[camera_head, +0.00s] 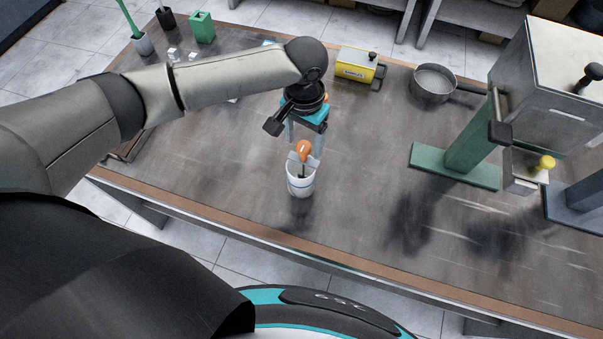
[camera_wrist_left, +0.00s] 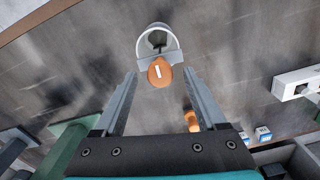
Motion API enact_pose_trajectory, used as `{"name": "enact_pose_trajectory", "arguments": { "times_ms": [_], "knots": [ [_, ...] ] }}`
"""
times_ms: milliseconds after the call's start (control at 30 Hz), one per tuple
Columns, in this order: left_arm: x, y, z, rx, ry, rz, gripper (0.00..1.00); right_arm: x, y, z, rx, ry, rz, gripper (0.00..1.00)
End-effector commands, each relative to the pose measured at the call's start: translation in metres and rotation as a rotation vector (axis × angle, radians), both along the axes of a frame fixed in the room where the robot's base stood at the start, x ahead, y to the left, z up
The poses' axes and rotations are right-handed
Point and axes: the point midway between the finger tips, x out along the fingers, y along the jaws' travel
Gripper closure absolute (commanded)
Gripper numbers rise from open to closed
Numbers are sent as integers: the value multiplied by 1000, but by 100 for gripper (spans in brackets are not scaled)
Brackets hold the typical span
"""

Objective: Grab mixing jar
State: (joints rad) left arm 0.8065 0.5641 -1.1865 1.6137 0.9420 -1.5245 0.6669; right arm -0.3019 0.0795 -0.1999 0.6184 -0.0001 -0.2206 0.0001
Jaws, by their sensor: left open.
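A white cup-shaped jar (camera_head: 300,182), which I take to be the mixing jar, stands upright near the table's front edge. An orange knob (camera_head: 303,148) shows above its rim, with a dark stem reaching down into the jar. My left gripper (camera_head: 304,153) is directly above the jar, pointing down, open, with its fingers around the knob area. In the left wrist view the jar (camera_wrist_left: 158,40) lies just beyond the fingertips of the left gripper (camera_wrist_left: 160,73), and the orange knob (camera_wrist_left: 158,74) sits between them. Contact cannot be told. My right gripper is not in view.
The wooden table (camera_head: 370,190) is clear right of the jar. A yellow box (camera_head: 355,68) and a metal pan (camera_head: 433,84) stand behind. A green-based machine (camera_head: 465,160) stands right. A green block (camera_head: 202,28) and a brush holder (camera_head: 143,44) are back left.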

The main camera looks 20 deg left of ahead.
Motion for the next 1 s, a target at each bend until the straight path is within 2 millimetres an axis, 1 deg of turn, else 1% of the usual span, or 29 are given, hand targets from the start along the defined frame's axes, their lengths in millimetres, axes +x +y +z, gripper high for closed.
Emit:
{"name": "enact_pose_trajectory", "arguments": {
  "times_ms": [33, 100, 167, 400, 433, 1000],
  "knots": [
    [-1, 1, -8, 2, 2, 2, 27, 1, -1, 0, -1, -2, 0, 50],
    [-1, 0, -16, 0, 1, 1, 27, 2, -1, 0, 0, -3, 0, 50],
    [-1, 0, -20, 0, 0, -1, 27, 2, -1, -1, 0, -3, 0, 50],
    [0, 0, -23, 0, -1, -1, 27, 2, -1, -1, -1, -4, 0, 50],
    [0, 0, -23, 0, -1, -1, 28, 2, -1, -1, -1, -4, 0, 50],
    [0, 0, -22, 0, -1, 0, 92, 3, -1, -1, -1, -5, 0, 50]
  ]
}}
